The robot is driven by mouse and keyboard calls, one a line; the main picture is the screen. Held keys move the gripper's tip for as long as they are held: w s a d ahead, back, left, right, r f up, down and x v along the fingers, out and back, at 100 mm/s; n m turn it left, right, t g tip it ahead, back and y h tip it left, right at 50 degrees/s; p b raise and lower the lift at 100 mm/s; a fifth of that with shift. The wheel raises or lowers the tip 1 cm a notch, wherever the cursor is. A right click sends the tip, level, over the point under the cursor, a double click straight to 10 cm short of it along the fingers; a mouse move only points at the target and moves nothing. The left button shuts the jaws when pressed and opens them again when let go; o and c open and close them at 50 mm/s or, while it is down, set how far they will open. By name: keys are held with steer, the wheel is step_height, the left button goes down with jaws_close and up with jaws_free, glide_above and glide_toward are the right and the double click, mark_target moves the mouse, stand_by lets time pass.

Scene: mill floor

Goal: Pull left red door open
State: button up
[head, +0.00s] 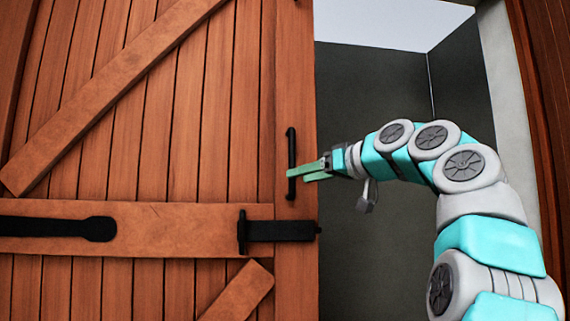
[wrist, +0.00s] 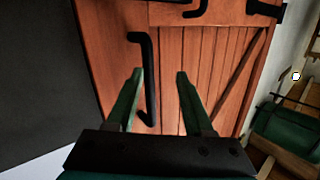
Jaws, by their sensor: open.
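The left red door (head: 190,150) is a reddish-brown plank door filling the left of the head view, and it also shows in the wrist view (wrist: 215,75). Its black vertical bar handle (head: 291,150) is near its right edge. My gripper (head: 290,174) is open, with its green fingertips at the handle's lower half. In the wrist view my gripper (wrist: 160,74) has the handle (wrist: 149,70) between its fingers in the picture, closer to the left finger. I cannot tell whether either finger touches it.
A dark opening (head: 365,110) lies right of the door's edge, with a pale post (head: 510,90) beyond it. Another reddish-brown panel (head: 548,80) stands at the far right. A black latch (head: 280,231) sits below the handle. A green-seated chair (wrist: 290,128) shows in the wrist view.

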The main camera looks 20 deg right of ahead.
step_height(320, 180, up, 4)
steer(key=s+d+t, duration=0.1)
steer(key=d, duration=0.1)
steer(key=shift+n, duration=0.4)
steer(key=p+x, duration=0.1)
steer(key=x, duration=0.6)
steer(key=shift+w+f+p, duration=0.1)
steer(key=shift+w+p, duration=0.25)
steer(key=shift+c, duration=0.3)
jaws_close()
